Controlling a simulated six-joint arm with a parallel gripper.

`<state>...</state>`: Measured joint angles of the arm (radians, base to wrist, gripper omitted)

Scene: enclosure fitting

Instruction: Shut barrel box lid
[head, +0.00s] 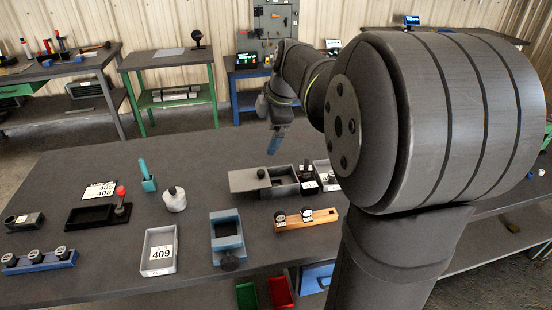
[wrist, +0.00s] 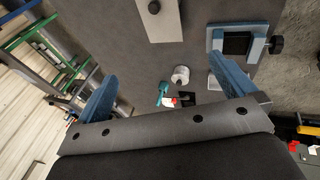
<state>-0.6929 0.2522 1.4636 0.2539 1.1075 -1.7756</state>
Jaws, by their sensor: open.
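A grey box (head: 284,188) with a flat grey lid (head: 243,182) stands at the middle back of the dark table; I take it for the barrel box. The lid carries a small black knob (head: 261,173) and sits shifted left, so part of the box's inside shows open. In the wrist view the lid (wrist: 160,28) shows at the top edge with its knob (wrist: 154,7); the rest of the box is out of that view. My gripper (head: 278,142) is open and empty, above and behind the box. Its blue fingers stand wide apart in the wrist view (wrist: 168,88).
Black and white containers (head: 308,187) crowd the grey box's right side.

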